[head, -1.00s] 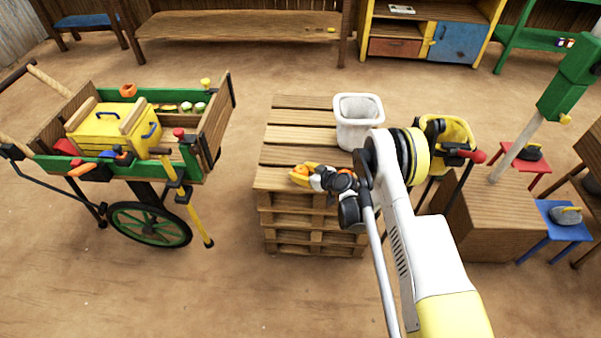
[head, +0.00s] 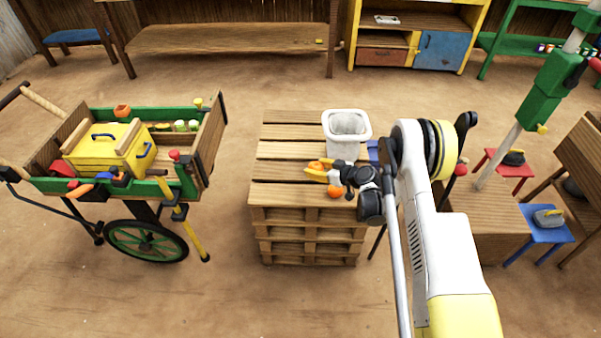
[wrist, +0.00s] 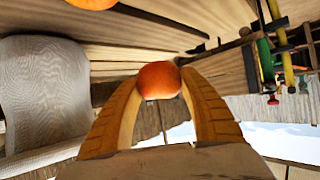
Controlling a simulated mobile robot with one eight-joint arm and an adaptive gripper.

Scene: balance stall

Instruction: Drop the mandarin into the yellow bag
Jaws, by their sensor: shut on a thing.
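My gripper (head: 316,171) is shut on a mandarin (wrist: 158,80), an orange ball pinched between the two yellow fingertips in the wrist view. It hangs over the wooden pallet stack (head: 280,185), in front of the white bin. A second, similar orange fruit (head: 335,191) shows just below the gripper near the pallet's front edge; part of it also shows at the top of the wrist view (wrist: 92,3). I cannot make out the yellow bag now; my arm covers the area right of the pallet.
The white bin (head: 347,124) stands on the pallet's back right. A blue thing (head: 373,151) shows partly beside my arm. A cart (head: 207,138) with a yellow box (head: 103,151) stands left. Small stools (head: 548,222) stand right. Open ground lies between cart and pallet.

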